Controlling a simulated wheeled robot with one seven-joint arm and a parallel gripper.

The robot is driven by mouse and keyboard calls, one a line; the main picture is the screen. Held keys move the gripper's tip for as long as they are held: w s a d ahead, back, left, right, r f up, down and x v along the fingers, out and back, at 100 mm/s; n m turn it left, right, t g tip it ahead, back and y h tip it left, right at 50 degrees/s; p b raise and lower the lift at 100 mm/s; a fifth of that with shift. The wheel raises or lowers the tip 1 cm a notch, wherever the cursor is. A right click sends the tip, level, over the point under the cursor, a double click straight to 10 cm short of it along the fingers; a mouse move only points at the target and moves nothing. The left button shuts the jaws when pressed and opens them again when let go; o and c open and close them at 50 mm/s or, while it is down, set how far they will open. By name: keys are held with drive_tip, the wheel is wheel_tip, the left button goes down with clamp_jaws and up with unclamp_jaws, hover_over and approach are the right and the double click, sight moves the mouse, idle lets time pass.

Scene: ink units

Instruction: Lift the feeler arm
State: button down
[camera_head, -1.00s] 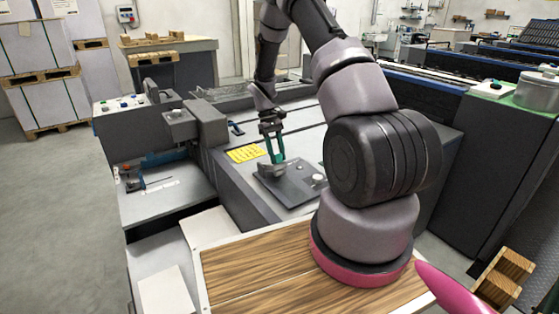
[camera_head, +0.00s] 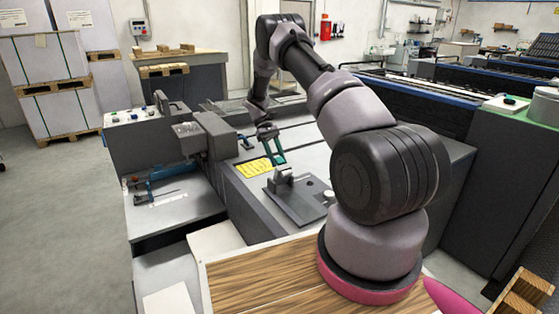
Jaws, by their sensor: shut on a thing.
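A dark flat plate (camera_head: 302,203) lies on the grey machine top in the middle of the view. The fingertips and the exact grip are small and partly hidden. I cannot tell how far the piece is raised from the plate.
A round light knob (camera_head: 328,196) sits at the plate's right side. A yellow pad (camera_head: 259,167) lies just left of my gripper. A grey machine block (camera_head: 208,135) stands further left. The wooden top (camera_head: 262,275) is clear in front.

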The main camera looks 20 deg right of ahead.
drive_tip(key=shift+w+a+f, duration=0.1)
drive_tip(key=shift+w+f, duration=0.15)
drive_tip(key=shift+w, duration=0.2)
idle(0.3)
drive_tip(key=shift+c, duration=2.4)
unclamp_jaws()
drive_tip(key=shift+f, duration=0.1)
drive_tip(key=v, duration=1.1)
